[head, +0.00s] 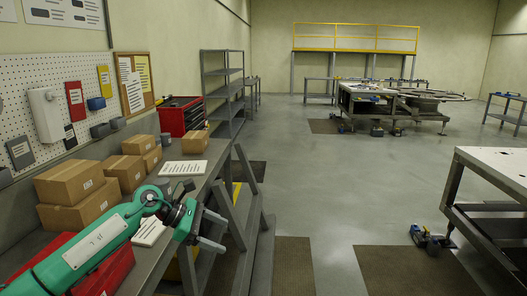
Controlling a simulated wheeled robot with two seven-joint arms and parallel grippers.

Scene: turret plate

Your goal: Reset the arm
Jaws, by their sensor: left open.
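My left arm (95,250) is green and comes in from the lower left, reaching over the workbench. My left gripper (220,231) is at its end, past the bench's right edge. Its two grey fingers point right and are apart, with nothing between them. My right gripper does not show in the head view.
The workbench (160,258) along the left wall bears cardboard boxes (75,188), a red toolbox (180,115) and papers (184,168). A grey shelf (222,85) stands behind. A table (490,165) is at right. Grey floor (300,190) lies open in the middle.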

